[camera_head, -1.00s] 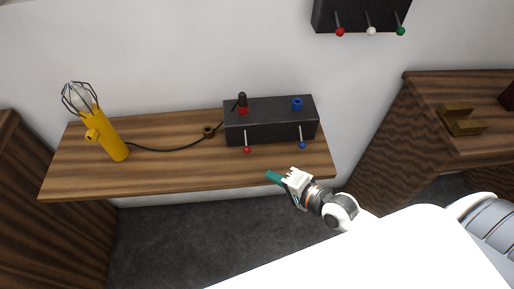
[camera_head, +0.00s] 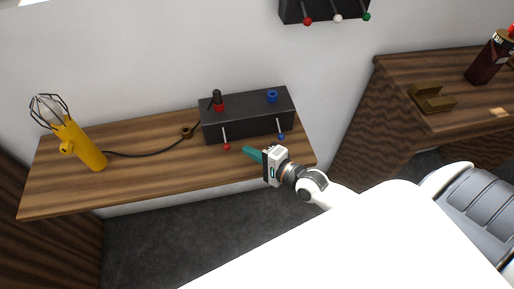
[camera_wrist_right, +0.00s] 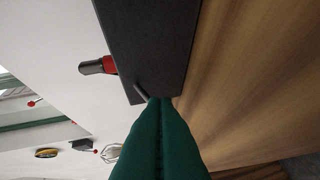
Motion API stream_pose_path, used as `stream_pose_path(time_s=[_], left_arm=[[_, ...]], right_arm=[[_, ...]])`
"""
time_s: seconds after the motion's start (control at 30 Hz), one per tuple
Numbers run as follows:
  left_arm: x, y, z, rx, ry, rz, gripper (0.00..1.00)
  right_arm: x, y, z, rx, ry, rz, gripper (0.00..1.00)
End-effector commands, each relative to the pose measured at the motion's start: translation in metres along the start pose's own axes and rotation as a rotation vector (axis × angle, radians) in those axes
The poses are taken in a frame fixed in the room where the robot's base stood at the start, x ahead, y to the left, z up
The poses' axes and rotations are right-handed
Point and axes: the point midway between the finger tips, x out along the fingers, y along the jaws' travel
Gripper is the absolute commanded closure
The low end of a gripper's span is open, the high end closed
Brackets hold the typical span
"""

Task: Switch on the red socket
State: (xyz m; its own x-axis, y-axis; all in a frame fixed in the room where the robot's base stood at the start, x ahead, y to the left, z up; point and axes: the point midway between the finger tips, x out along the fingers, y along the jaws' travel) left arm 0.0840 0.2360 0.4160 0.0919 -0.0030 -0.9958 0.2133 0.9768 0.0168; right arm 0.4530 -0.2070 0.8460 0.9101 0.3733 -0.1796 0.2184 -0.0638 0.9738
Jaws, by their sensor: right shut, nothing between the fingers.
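A black box (camera_head: 248,118) stands on the wooden shelf. On its top are a red socket (camera_head: 219,107) with a black plug (camera_head: 217,95) in it, and an empty-looking blue socket (camera_head: 272,97). On its front are a lever with a red knob (camera_head: 227,147) and one with a blue knob (camera_head: 281,136). My right gripper (camera_head: 246,150) is shut and empty, its teal fingertips just right of the red knob. In the right wrist view the fingertips (camera_wrist_right: 160,101) cover the knob, and a grey lever rod (camera_wrist_right: 142,92) shows beside them. Contact cannot be told. My left gripper is out of view.
A wall box (camera_head: 325,9) with red, white and green knobs hangs above. Another wooden unit (camera_head: 455,75) stands at the right.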

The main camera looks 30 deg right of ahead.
Motion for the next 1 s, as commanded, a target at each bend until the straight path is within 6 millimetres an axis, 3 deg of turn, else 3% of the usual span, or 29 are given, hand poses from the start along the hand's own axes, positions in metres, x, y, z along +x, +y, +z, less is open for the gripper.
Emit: stream_pose_path(time_s=[0.2, 0.4, 0.8, 1.0], left_arm=[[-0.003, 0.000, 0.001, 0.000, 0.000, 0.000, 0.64], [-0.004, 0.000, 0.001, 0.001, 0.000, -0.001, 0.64], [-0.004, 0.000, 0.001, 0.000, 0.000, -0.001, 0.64], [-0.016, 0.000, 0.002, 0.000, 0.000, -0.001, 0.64]], right_arm=[[0.039, 0.002, 0.000, -0.001, 0.001, 0.001, 1.00], [0.056, 0.000, -0.001, 0.000, 0.001, -0.001, 1.00], [0.057, 0.000, -0.001, 0.000, 0.001, -0.002, 1.00], [0.056, 0.005, -0.002, 0.017, 0.001, -0.025, 1.00]])
